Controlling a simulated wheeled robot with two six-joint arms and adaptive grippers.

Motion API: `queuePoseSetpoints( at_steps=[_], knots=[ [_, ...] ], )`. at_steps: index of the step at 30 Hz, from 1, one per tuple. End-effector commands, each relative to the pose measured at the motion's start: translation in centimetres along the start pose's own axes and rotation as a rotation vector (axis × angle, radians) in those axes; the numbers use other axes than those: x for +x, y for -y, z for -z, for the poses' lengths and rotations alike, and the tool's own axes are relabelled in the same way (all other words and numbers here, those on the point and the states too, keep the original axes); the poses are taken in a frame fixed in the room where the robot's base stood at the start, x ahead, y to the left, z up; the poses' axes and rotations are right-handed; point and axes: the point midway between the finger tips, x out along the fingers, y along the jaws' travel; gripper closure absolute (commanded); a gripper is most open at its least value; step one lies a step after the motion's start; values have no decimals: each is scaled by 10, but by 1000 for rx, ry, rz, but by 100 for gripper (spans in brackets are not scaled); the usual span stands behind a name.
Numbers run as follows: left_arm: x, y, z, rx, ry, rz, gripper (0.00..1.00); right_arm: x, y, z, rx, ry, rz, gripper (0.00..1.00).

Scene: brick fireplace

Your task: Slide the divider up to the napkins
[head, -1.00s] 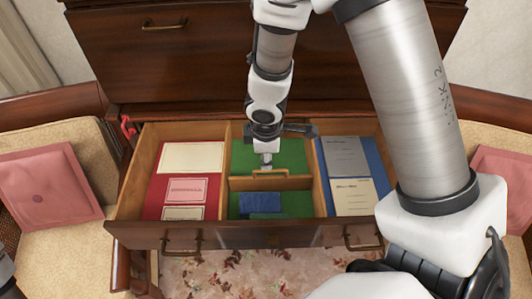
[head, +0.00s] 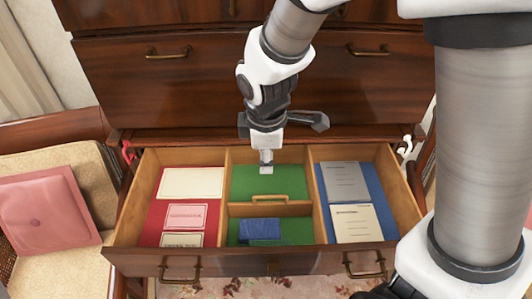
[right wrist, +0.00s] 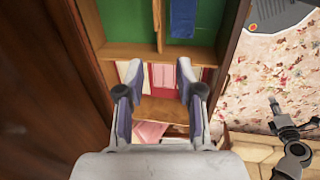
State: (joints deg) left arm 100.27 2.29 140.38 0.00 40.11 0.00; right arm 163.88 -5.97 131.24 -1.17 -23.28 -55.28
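The wooden divider (head: 292,209) with its handle (head: 270,198) stands across the green-floored middle compartment of the open drawer. The folded blue napkins (head: 260,225) lie on the near side of it. In the right wrist view a narrow green strip shows between the divider (right wrist: 158,25) and the napkins (right wrist: 183,18). My right gripper (head: 266,168) hangs over the part behind the divider, clear of the handle. Its fingers (right wrist: 158,80) are apart with nothing between them. What seems to be my left gripper (right wrist: 277,115) shows small at the right of the right wrist view; its fingers are unclear.
The left compartment (head: 157,222) is red with several labelled booklets. The right compartment (head: 376,180) is blue with two booklets (head: 346,182). Wooden partitions (head: 319,220) flank the middle. The cabinet front (head: 165,95) rises behind, and a cushioned chair (head: 65,250) stands left.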

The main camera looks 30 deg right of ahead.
Motion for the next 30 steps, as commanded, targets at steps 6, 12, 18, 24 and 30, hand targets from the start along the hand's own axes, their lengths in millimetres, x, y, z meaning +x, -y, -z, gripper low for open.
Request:
queuePoseSetpoints(
  at_steps=[6, 12, 18, 24, 30],
  knots=[
    [0, 0, 0, 0, 0, 0, 64, -2, 0, 0, 0, 0, 1, 64],
    [0, 0, 0, 0, 0, 0, 64, -2, -11, 2, 67, -9, -47, 64],
    [37, 0, 0, 0, 0, 0, 64, 88, -33, 10, 29, -34, -88, 64],
    [49, 0, 0, 0, 0, 0, 64, 143, -15, 2, 0, -1, 1, 64],
    [71, 0, 0, 0, 0, 0, 64, 180, -14, 2, -2, 0, 1, 64]
  ],
)
